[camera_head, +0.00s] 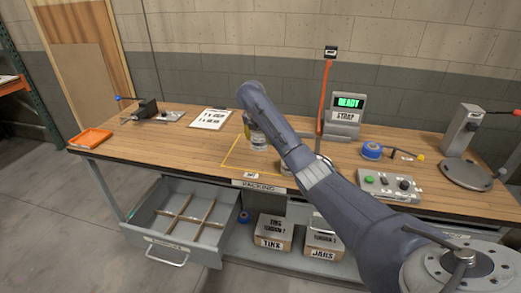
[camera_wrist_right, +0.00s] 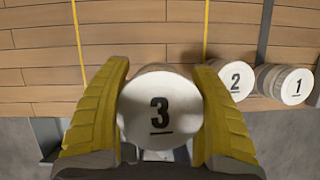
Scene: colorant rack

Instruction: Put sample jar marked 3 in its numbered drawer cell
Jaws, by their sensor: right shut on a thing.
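The sample jar marked 3 (camera_wrist_right: 160,108) is between the yellow fingers of my right gripper (camera_wrist_right: 161,70), which are shut on its sides. Its white lid with the black 3 faces the wrist camera. In the head view this jar (camera_head: 258,143) is at the far end of my right arm, by the yellow-taped area of the bench. Jars marked 2 (camera_wrist_right: 235,77) and 1 (camera_wrist_right: 295,85) stand to its right in the wrist view. The open drawer (camera_head: 203,252) is below the bench at lower left, its divided cells looking empty. My left gripper is out of view.
The wooden bench (camera_head: 180,150) holds an orange tray (camera_head: 91,138), a clamp-like tool (camera_head: 146,109), a white sheet (camera_head: 210,119), a READY display (camera_head: 345,115), blue tape (camera_head: 372,150) and a button box (camera_head: 390,186). Boxes (camera_head: 270,233) sit on the lower shelf right of the drawer.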

